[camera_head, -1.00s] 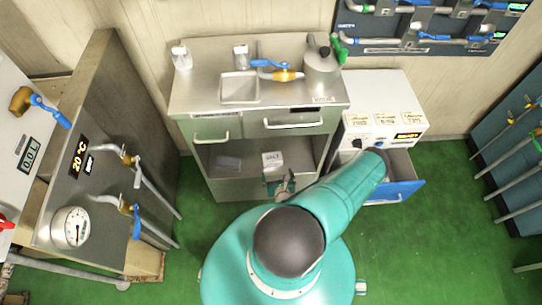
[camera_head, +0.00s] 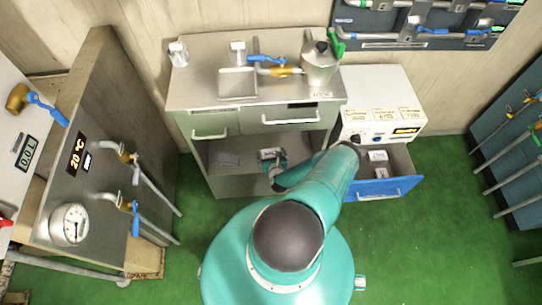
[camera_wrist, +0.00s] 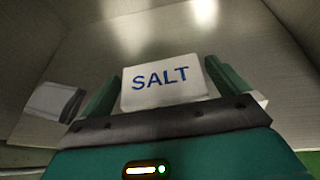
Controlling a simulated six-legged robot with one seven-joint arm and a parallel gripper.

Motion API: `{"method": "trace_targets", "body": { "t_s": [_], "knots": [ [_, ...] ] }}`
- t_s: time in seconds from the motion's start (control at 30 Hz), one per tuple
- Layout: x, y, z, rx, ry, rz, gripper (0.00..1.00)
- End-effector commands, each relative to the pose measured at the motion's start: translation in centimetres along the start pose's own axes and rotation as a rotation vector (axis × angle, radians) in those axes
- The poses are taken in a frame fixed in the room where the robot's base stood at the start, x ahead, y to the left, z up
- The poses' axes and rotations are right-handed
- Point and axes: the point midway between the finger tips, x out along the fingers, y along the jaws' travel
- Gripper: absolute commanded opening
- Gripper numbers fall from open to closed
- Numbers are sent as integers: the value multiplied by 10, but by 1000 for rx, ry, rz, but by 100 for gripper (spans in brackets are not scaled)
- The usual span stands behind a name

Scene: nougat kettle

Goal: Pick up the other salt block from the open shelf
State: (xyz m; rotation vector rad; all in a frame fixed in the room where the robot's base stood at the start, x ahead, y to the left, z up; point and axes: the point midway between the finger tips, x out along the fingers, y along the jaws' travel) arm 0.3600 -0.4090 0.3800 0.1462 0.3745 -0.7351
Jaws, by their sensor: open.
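A white salt block with blue "SALT" lettering (camera_wrist: 163,80) sits on the open shelf (camera_head: 228,178) under the steel counter. In the wrist view it stands between the two dark green fingers of my gripper (camera_wrist: 162,92), which are open on either side of it. In the head view my gripper (camera_head: 272,164) reaches into the shelf, and the salt block (camera_head: 270,153) is partly hidden behind it. I cannot tell whether the fingers touch the block.
An open blue-fronted drawer (camera_head: 387,188) at the right holds small white blocks (camera_head: 378,156). The counter (camera_head: 205,90) overhangs the shelf.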

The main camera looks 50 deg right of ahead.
Motion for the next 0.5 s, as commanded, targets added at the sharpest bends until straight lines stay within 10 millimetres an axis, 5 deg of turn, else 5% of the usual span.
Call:
{"method": "trace_targets", "body": {
  "t_s": [0.3, 0.5],
  "knots": [
    [8, -1, 0, 0, 0, -1, 98],
    [8, -1, 0, 0, 0, -1, 59]
  ]
}}
